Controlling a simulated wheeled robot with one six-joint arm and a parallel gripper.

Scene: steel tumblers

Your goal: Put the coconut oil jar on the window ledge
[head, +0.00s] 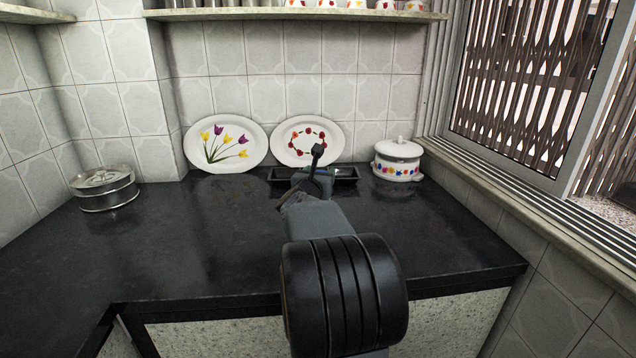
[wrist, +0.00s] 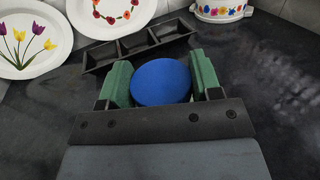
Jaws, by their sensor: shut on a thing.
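A round blue lid (wrist: 161,82) shows between the green finger pads of my gripper (wrist: 161,78) in the wrist view. I take it to be the top of the coconut oil jar; its body and label are hidden. My gripper is shut on it, over the dark counter in front of the black tray. In the head view my own arm hides the jar. The window ledge (head: 530,203) runs along the right side below the window, to the right of my gripper and beyond the counter's right edge.
A black divided tray (wrist: 138,42) sits by the wall with two flowered plates (head: 226,145) (head: 307,142) behind. A white lidded pot (head: 398,162) stands near the ledge's far end. A steel tin (head: 104,190) is at left. The counter's right part (head: 450,235) is clear.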

